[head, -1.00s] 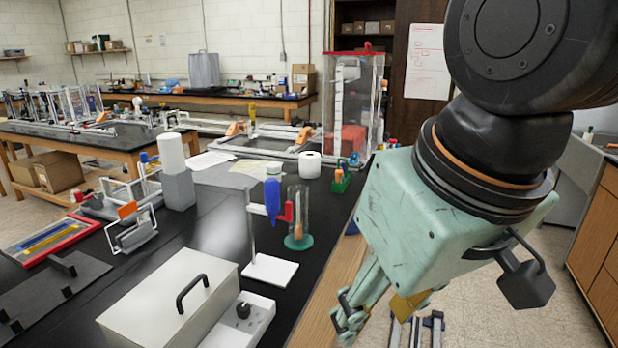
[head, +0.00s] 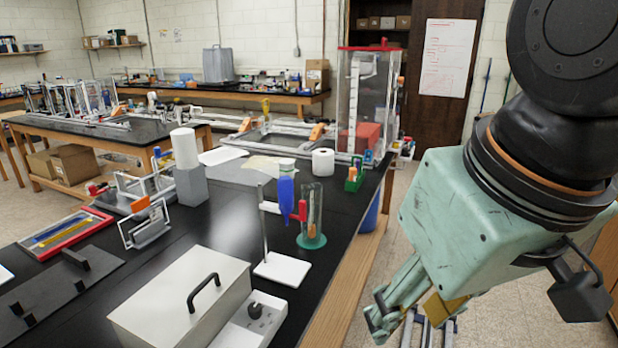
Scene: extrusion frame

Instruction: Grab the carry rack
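I cannot tell for sure which thing is the carry rack. A small green rack (head: 354,179) with colored items in it stands on the black bench near its right edge, beyond the clear cylinder. A white metal frame with an orange piece (head: 147,226) stands on the bench at the left. My gripper (head: 374,318) points down at the lower right, off the bench's edge and apart from both. Its fingers are seen from the side and overlap, so their opening is hidden. I see nothing held in it.
On the bench are a white box with a black handle (head: 185,304), a stand with a blue bottle (head: 286,196), a clear cylinder on a green base (head: 312,241) and a paper roll (head: 323,162). A tall clear case (head: 371,100) stands behind.

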